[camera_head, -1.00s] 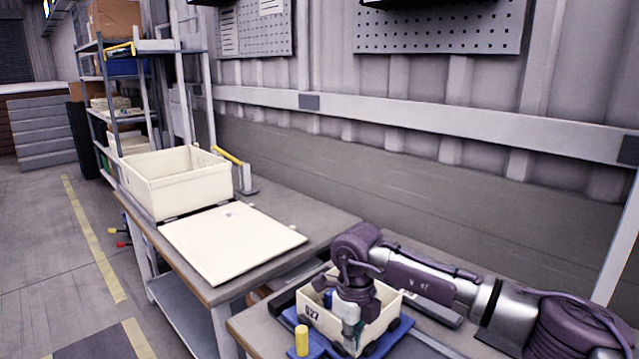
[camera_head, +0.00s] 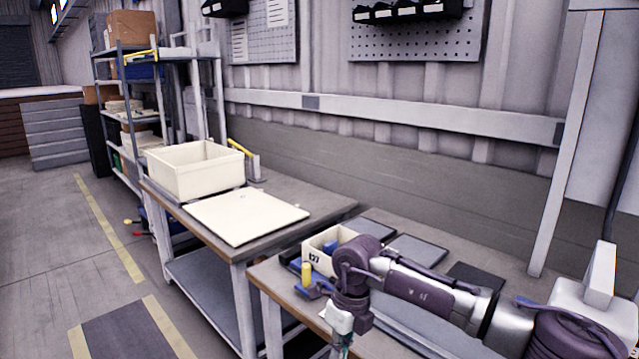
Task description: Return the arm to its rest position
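My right arm comes in from the right with purple and silver links. Its wrist hangs down at the front of the near workbench (camera_head: 285,300). My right gripper (camera_head: 341,346) is only partly seen at the bottom edge, and its fingertips are cut off, so its opening and any held thing cannot be told. It is in front of a small cream bin (camera_head: 316,257) with a dark number label, apart from it in the picture. Something blue shows inside the bin, partly hidden by my arm. My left gripper is not in view.
A yellow cylinder (camera_head: 307,275) stands beside the bin near a blue piece (camera_head: 313,290). Dark flat trays (camera_head: 416,250) lie behind my arm. A large cream box (camera_head: 195,175) and a flat cream panel (camera_head: 246,217) are on the farther table. A shelf rack stands behind it.

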